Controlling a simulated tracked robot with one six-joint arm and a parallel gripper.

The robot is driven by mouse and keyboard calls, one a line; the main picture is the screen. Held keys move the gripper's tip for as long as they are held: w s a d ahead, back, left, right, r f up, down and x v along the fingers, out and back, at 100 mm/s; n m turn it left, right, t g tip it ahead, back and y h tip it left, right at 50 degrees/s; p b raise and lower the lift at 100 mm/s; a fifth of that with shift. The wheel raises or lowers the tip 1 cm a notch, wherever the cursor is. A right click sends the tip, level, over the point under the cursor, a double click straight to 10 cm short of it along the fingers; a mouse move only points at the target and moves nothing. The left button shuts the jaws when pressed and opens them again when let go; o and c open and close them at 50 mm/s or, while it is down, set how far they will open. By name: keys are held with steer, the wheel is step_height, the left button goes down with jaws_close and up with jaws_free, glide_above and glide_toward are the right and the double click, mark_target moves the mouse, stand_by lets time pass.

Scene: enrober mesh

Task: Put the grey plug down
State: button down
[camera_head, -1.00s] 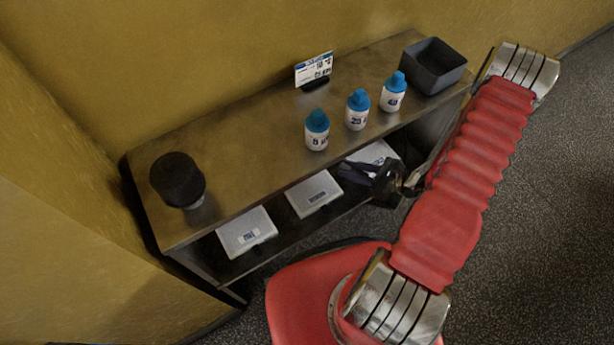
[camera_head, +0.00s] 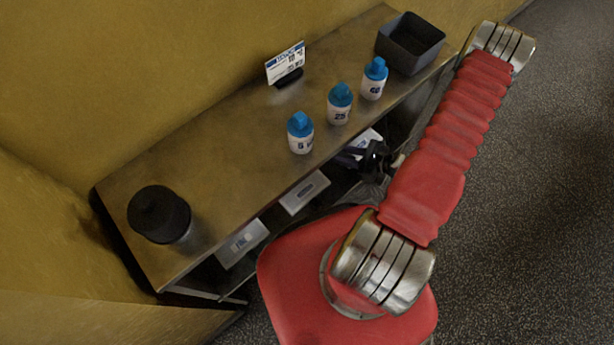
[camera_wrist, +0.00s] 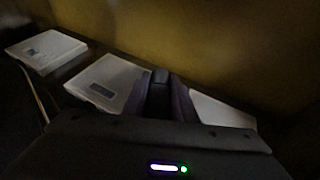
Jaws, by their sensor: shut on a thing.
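My gripper (camera_wrist: 160,100) is shut on a small dark grey plug (camera_wrist: 160,77) between its two purple-tinted fingers in the wrist view. In the head view my gripper (camera_head: 351,156) reaches in under the bench top at the lower shelf. It is between the middle white box (camera_head: 303,193) and the right white box (camera_head: 367,138). In the wrist view the fingers overlap the gap between the middle box (camera_wrist: 108,84) and the right box (camera_wrist: 224,111). The plug is hidden in the head view. I cannot tell whether it touches the shelf.
The metal bench top (camera_head: 220,175) is close above my gripper. It carries three blue-capped bottles (camera_head: 339,104), a dark bin (camera_head: 410,43), a sign (camera_head: 286,66) and a black round container (camera_head: 159,214). A left white box (camera_head: 242,243) is on the lower shelf. Speckled floor is clear at right.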

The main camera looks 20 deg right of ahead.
glide_above(335, 172)
steer(key=shift+w+f, duration=0.1)
steer(key=shift+f, duration=2.7)
steer(key=shift+f, duration=2.1)
steer(key=c, duration=1.7)
jaws_free()
steer(key=shift+f, duration=0.1)
steer(key=shift+v, duration=6.05)
steer(key=shift+a, duration=0.1)
